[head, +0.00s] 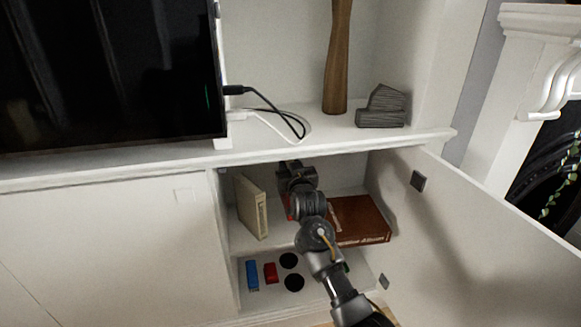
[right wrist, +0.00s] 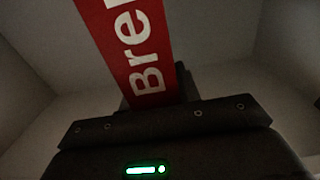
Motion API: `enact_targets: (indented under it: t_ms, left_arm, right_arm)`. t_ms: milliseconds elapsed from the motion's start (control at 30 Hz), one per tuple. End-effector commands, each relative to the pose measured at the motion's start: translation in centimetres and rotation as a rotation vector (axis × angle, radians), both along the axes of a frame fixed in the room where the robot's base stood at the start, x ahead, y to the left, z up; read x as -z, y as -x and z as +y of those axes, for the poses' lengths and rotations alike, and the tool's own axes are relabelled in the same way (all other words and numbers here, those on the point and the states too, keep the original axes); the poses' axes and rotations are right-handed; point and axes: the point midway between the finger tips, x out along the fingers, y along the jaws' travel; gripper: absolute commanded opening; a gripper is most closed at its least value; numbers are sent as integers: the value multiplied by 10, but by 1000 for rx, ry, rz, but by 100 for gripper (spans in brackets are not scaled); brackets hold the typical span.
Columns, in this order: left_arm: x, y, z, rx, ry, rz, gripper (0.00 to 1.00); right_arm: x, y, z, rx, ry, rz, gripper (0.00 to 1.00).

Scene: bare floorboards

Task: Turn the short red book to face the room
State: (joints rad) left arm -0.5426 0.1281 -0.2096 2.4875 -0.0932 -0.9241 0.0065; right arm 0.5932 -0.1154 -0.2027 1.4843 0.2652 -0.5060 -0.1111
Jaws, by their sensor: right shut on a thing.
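The short red book (right wrist: 135,45) fills the top middle of the right wrist view, its red face with white letters "Bre" showing and the rest cut off. In the head view only a red sliver of it (head: 289,206) shows beside my arm, inside the open cabinet. My right gripper (head: 292,176) reaches into the upper compartment and is shut on this book. Its fingertips are hidden in the head view; a dark finger shows behind the book in the right wrist view. The book's lower part is hidden by the gripper. My left gripper is out of view.
A cream book (head: 252,205) stands at the compartment's left. A large brown-red book (head: 362,220) lies right of my arm. Blue (head: 252,275) and red (head: 271,272) items and black discs (head: 294,282) sit on the lower shelf. The cabinet door (head: 470,240) stands open on the right.

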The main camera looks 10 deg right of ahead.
Motion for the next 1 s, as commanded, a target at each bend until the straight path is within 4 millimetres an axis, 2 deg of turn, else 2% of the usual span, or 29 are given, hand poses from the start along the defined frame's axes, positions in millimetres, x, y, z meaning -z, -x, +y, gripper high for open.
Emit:
enact_targets:
  t_ms: [567, 1000]
  left_arm:
    - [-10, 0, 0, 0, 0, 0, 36]
    - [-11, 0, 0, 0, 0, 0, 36]
  right_arm:
    - [-4, 0, 0, 0, 0, -5, 0]
    - [-2, 0, 0, 0, 0, -5, 0]
